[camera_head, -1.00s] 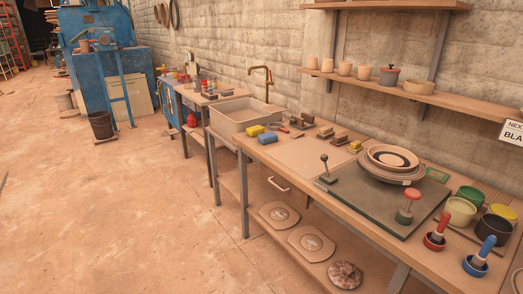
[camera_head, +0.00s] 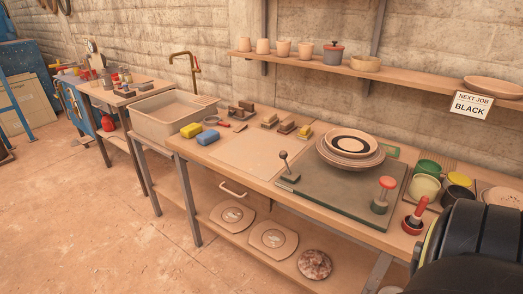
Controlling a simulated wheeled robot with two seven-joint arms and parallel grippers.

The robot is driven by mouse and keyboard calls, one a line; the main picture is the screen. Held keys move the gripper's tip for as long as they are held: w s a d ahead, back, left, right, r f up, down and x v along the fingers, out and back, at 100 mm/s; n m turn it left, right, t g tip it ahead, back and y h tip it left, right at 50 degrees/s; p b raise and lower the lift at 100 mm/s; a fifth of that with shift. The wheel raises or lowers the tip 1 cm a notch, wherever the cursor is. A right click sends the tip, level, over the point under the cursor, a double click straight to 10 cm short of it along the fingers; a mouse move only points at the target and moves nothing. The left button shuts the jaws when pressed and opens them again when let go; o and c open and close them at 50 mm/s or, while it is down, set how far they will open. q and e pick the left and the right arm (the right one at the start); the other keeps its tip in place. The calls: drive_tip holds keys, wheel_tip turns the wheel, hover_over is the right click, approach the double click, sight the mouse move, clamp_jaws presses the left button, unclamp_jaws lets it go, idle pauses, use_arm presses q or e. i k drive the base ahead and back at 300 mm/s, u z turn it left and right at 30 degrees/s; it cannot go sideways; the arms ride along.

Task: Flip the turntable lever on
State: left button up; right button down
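The turntable lever (camera_head: 286,167) is a short stick with a dark round knob, standing on a small grey base at the left edge of the dark green turntable board (camera_head: 333,202). It leans slightly to the left. On the same board, stacked dishes with a black-ringed bowl on top (camera_head: 351,143) sit on the turntable at the back, and a red-topped grey post (camera_head: 383,194) stands at the right front. A black part of my own body fills the lower right corner. Neither gripper shows.
A red-handled tool (camera_head: 415,218) and several paint pots (camera_head: 425,187) stand at the right. A shelf (camera_head: 365,72) runs above. The floor in front is clear.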

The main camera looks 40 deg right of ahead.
sight(283, 155)
drive_tip(key=z, duration=0.45)
drive_tip(key=i, duration=0.65)
drive_tip(key=z, duration=0.6)
